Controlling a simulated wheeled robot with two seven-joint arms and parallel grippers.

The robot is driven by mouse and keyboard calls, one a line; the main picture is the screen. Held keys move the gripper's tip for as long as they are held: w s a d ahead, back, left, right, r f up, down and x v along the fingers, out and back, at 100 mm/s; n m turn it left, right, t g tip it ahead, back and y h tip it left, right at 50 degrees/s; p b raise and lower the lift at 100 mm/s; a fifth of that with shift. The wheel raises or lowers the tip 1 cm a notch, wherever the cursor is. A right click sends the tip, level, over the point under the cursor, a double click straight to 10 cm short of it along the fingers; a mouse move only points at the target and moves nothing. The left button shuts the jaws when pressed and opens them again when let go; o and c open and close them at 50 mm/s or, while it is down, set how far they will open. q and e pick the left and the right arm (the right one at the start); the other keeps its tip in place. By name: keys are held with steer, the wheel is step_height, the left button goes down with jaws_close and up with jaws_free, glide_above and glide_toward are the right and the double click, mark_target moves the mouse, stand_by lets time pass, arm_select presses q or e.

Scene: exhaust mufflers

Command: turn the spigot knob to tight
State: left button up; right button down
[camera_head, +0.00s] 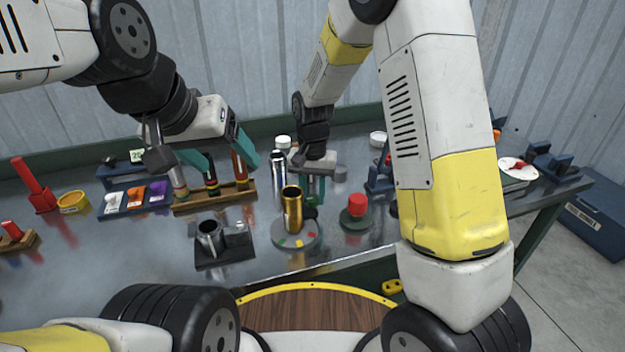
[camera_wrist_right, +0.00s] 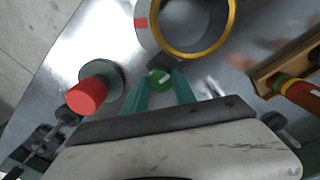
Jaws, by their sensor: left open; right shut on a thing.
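The spigot is a gold upright cylinder (camera_head: 292,208) on a round grey base (camera_head: 296,236) with coloured marks. In the right wrist view, its gold rim (camera_wrist_right: 233,30) shows at the top. A small green knob (camera_wrist_right: 159,80) with a white line lies beside the base, between the fingers of my right gripper (camera_wrist_right: 161,84). The right gripper is shut on this knob. In the head view my right gripper (camera_head: 316,192) points down just behind the gold cylinder, which partly hides it. My left gripper (camera_head: 212,165) is open above the wooden rack (camera_head: 215,200).
A red knob (camera_head: 356,205) on a dark base stands right of the spigot, close to the right gripper. A black fixture with a metal cup (camera_head: 209,240) stands front left. A silver cylinder (camera_head: 278,172) is behind. Small tubes stand in the rack under the left gripper.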

mark_target(312, 197)
stand_by(0.4)
steer(key=c, duration=1)
jaws_free()
step_height(312, 197, up, 8)
steer(key=shift+f, duration=0.2)
steer(key=shift+r, duration=0.15)
